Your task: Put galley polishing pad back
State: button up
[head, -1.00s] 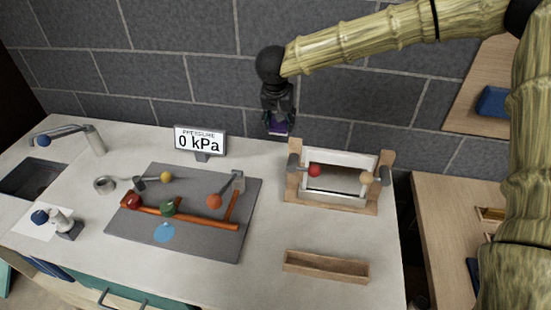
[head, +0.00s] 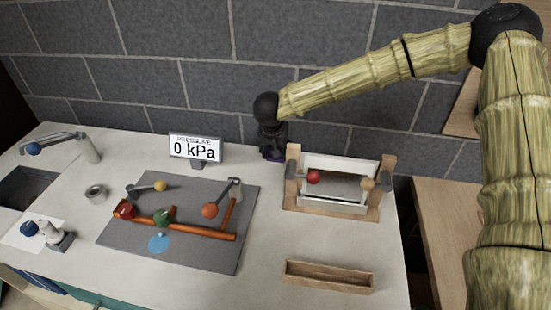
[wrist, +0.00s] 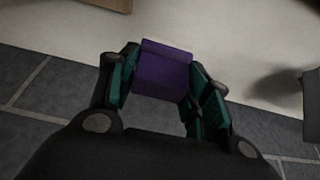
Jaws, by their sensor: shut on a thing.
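The galley polishing pad is a purple block and shows clearly in the wrist view (wrist: 163,72). My gripper (head: 272,155) is shut on it, with one teal-padded finger on each side. In the head view my gripper points down at the back edge of the counter, close to the wall, between the pressure display and the white-framed stand. There the pad is mostly hidden by the dark gripper, and I cannot tell whether it touches the counter.
The pressure display (head: 195,148) reads 0 kPa, left of my gripper. The white-framed wooden stand (head: 380,208) is to its right. A grey mat (head: 205,254) with orange pipes and levers lies at front left. An empty wooden tray (head: 328,276) sits at front right. Counter between them is clear.

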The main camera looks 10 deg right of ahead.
jog(key=shift+f+p, duration=0.4)
jog(key=shift+f, duration=1.55)
jog(key=o, duration=0.9)
jog(key=b+v, duration=0.2)
jog(key=v, duration=1)
jog(key=shift+s+a, duration=0.1)
